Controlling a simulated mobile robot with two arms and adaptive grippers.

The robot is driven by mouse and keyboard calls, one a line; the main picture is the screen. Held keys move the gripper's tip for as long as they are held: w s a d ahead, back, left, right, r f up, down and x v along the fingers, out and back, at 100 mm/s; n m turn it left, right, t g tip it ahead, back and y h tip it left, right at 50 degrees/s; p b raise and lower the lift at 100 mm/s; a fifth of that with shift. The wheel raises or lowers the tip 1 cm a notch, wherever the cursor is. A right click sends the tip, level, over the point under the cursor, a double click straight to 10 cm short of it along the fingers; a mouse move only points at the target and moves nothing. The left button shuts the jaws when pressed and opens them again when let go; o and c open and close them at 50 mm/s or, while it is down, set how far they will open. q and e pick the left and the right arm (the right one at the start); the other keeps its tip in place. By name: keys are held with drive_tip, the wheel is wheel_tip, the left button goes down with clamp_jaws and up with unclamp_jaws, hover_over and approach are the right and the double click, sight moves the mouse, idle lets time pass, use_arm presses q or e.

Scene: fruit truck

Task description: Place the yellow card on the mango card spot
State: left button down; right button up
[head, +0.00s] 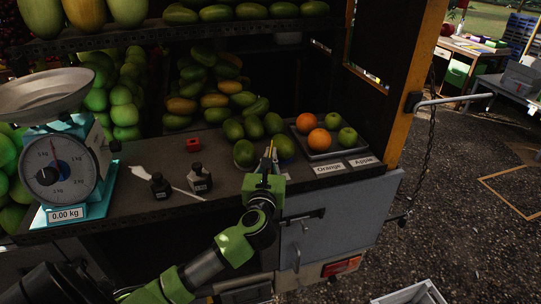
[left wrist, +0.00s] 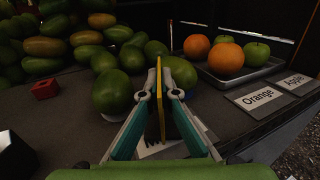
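My left gripper (head: 268,160) is over the counter in front of the mangoes. It is shut on the thin yellow card (left wrist: 159,95), which stands upright, edge-on to the left wrist camera, between the two fingertips. In the head view the card (head: 271,148) shows as a thin yellow strip. A white label (left wrist: 165,150) lies on the counter under the fingers; the gripper hides most of it and I cannot read it. Green mangoes (left wrist: 112,91) sit just beyond on the left, another mango (left wrist: 181,74) behind the card. My right gripper is not in view.
A tray (head: 332,152) of oranges and apples stands to the right, with Orange (head: 328,169) and Apple (head: 363,161) labels in front.

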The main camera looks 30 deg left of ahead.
use_arm(q)
drive_tip(key=shift+f, duration=0.15)
drive_tip(key=c, duration=2.3)
unclamp_jaws()
drive_tip(key=shift+r, duration=0.3)
drive_tip(key=b+v, duration=0.1)
drive_tip(key=v, duration=0.5)
drive_tip(key=b+v, duration=0.2)
drive_tip(key=v, duration=0.4)
drive_tip(key=shift+f, duration=0.2)
